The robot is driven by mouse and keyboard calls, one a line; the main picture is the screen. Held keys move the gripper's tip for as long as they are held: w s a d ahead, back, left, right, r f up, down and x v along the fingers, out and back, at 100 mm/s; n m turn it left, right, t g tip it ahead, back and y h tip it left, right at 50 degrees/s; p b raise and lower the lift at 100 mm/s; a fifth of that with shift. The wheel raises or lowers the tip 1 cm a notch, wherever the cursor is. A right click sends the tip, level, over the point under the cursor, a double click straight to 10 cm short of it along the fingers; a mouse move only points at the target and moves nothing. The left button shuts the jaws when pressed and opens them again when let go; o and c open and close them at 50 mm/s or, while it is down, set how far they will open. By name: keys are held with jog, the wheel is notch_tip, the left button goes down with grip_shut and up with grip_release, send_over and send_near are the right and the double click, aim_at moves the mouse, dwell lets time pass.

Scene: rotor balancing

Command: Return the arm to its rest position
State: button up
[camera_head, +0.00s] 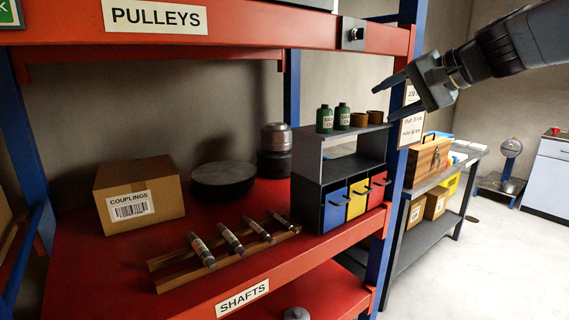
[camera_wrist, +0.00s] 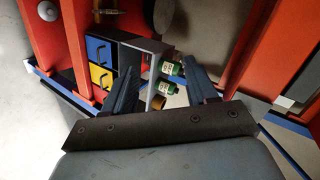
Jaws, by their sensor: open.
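My gripper (camera_head: 386,97) is in the upper right of the head view, at the end of my arm, which comes in from the right edge. Its two fingers point left and stand apart, with nothing between them. It hangs in front of the rack's right post, apart from the shelf. In the wrist view my gripper (camera_wrist: 166,82) shows its two spread fingers, with green bottles (camera_wrist: 171,78) in the background between them.
A red rack shelf (camera_head: 100,282) holds a couplings box (camera_head: 139,194), several shafts (camera_head: 230,240) on a wooden holder and a drawer unit (camera_head: 337,205). Green bottles (camera_head: 325,119) stand on that unit. A workbench (camera_head: 437,178) with a wooden toolbox stands behind.

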jog(key=s+d+f+n+g+h, duration=0.1)
jog(key=s+f+n+g+h, duration=0.2)
jog(key=s+f, duration=1.2)
notch_tip(320, 180, down, 3)
jog(key=n+h, duration=0.3)
jog(key=h, duration=0.2)
jog(key=shift+s+d, duration=0.15)
jog(key=shift+s, duration=0.25)
jog(key=shift+f, duration=0.1)
